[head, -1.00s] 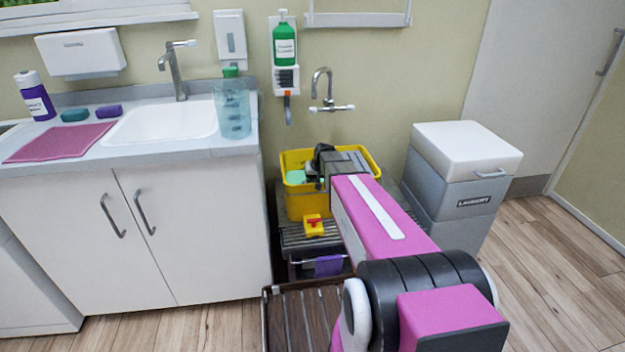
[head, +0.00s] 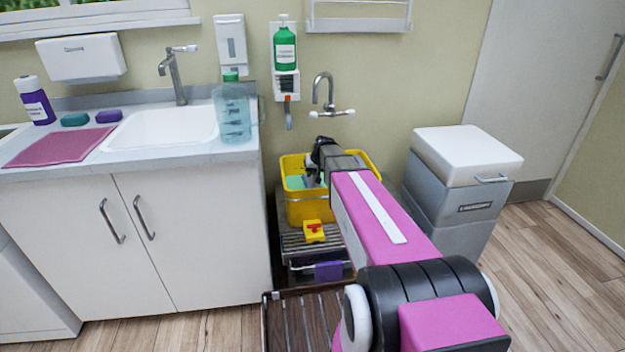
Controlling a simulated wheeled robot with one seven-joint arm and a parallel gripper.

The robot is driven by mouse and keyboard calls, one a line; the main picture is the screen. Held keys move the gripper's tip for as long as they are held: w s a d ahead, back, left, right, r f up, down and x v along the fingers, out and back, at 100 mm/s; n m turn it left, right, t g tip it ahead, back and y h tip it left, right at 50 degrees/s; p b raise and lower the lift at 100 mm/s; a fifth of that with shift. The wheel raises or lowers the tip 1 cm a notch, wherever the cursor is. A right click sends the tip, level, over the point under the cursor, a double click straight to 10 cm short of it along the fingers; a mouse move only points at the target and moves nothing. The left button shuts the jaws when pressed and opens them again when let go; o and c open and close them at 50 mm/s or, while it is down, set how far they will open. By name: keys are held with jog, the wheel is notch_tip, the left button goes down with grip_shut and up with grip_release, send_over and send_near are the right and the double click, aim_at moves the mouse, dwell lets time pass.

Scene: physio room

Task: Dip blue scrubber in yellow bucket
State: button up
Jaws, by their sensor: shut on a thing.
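The yellow bucket (head: 307,209) stands on a slatted grey stand below the wall tap. Pale teal, perhaps water, shows inside its left part. My gripper (head: 312,177) is over the bucket's opening, pointing down, with its fingers at or just inside the rim. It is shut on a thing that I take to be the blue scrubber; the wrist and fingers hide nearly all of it. I cannot tell whether it touches what is in the bucket. My arm covers the bucket's right front.
A yellow-and-red object (head: 314,231) sits on the stand (head: 298,246) before the bucket. The wall tap (head: 324,95) is above and behind. The sink counter (head: 190,153) is at left, with a clear teal bottle (head: 232,110) near its edge. A laundry bin (head: 462,190) stands at right.

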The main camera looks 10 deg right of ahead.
jog(key=shift+s+r, duration=0.2)
jog(key=shift+r, duration=1.15)
jog(key=shift+s+r, duration=0.2)
jog(key=shift+r, duration=3.9)
